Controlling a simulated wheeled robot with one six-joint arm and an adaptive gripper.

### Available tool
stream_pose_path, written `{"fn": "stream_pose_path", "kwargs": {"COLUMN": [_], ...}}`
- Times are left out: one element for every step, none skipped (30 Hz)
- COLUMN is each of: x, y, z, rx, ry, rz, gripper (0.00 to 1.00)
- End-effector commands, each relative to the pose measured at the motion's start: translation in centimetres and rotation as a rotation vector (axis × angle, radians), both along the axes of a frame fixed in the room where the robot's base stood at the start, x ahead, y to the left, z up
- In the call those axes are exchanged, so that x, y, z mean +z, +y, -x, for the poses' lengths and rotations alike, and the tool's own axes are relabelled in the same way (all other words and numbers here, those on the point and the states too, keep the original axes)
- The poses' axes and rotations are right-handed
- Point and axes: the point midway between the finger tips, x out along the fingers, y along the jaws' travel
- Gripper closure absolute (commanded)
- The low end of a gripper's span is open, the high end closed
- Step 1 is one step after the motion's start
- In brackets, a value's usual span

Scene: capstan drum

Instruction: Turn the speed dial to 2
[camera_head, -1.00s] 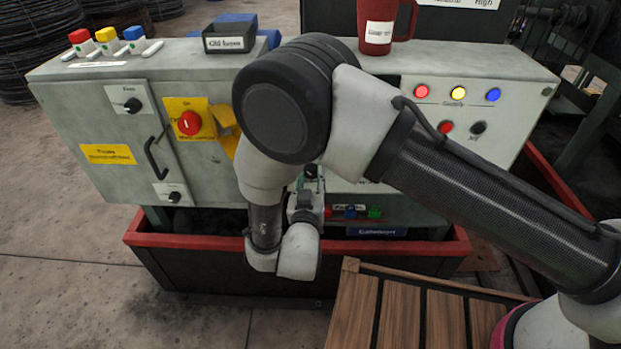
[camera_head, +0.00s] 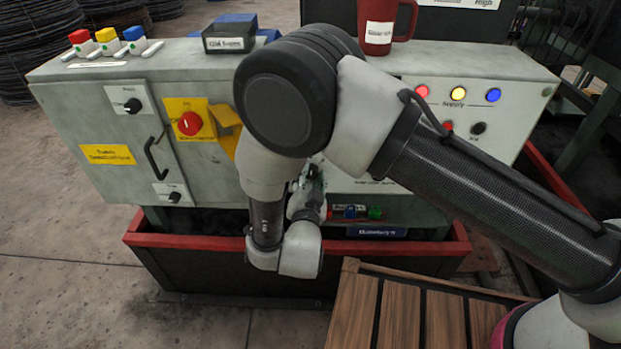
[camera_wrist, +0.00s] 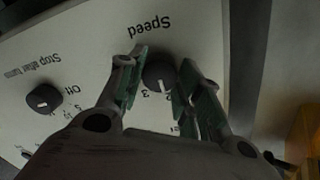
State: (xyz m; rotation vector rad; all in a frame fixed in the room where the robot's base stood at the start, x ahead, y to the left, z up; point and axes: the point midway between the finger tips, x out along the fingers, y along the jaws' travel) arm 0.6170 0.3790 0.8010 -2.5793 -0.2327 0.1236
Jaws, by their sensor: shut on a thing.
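The speed dial (camera_wrist: 159,74) is a round dark knob on a pale panel, under the word "Speed", which appears upside down in the wrist view. My gripper (camera_wrist: 161,82) has its green-padded fingers on either side of the knob and is shut on it. Numbers show beside the knob, including a 3, but the fingers cover part of the scale. I cannot tell which number the dial points to. In the head view, my gripper (camera_head: 309,186) shows partly at the cabinet front, and my arm hides the dial.
A second dial (camera_wrist: 44,98), marked "Stop after turns", sits to the left in the wrist view. A red mug (camera_head: 380,26) and a dark labelled tray (camera_head: 229,44) stand on the cabinet (camera_head: 478,67). A red-rimmed trough (camera_head: 190,243) runs below, with a slatted wooden platform (camera_head: 395,308) in front.

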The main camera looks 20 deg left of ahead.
Motion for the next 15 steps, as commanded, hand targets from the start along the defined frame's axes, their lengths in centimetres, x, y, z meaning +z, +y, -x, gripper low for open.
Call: {"fn": "stream_pose_path", "kwargs": {"x": [-0.07,-0.07,-0.07,-0.06,-0.07,-0.06,-0.07,-0.07,-0.07,-0.07,-0.07,-0.07,-0.07,-0.07,-0.07], "y": [0.0,0.0,0.0,0.0,0.0,0.0,-0.01,-0.01,-0.01,-0.01,-0.01,-0.01,-0.01,-0.01,-0.01], "z": [0.04,0.04,0.04,0.05,0.04,0.05,0.05,0.05,0.05,0.05,0.05,0.05,0.05,0.05,0.05], "rx": [0.001,0.001,0.001,0.001,0.001,0.001,0.001,0.001,0.001,0.001,0.001,0.001,0.001,0.001,0.001], "ry": [0.004,0.006,0.007,0.008,0.008,0.009,0.009,0.009,0.01,0.01,0.01,0.01,0.01,0.009,0.009], "rz": [-0.009,-0.015,-0.02,-0.023,-0.026,-0.029,-0.03,-0.031,-0.032,-0.032,-0.032,-0.032,-0.032,-0.031,-0.031], "gripper": [0.89,0.89,0.89,0.89,0.89,0.89,0.89,0.89,0.89,0.89,0.89,0.89,0.89,0.89,0.89]}}
